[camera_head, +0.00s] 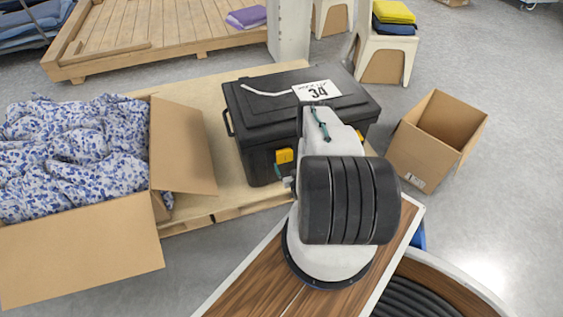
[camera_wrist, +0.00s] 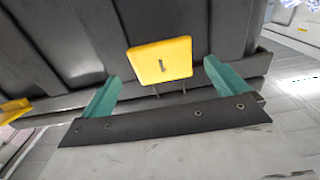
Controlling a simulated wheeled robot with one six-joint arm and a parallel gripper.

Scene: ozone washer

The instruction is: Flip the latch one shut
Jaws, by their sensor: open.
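The black case (camera_head: 270,110) stands closed-lidded on a pallet in the head view. A yellow latch (camera_head: 285,156) shows on its front at left. In the wrist view a yellow latch marked 1 (camera_wrist: 160,62) stands in front of the dark ribbed case wall, with two thin rods at its base. I cannot tell how far it is turned. My gripper (camera_wrist: 161,86) is open, its teal fingers apart on either side of the latch, with nothing between them held. In the head view my gripper (camera_head: 286,181) is small, just below the left latch.
A second yellow latch (camera_head: 360,136) is partly hidden by my arm; a yellow latch also shows at the wrist view's left edge (camera_wrist: 14,109). A box of floral cloth (camera_head: 80,240) stands left, its flap near the case. An empty carton (camera_head: 435,140) stands right.

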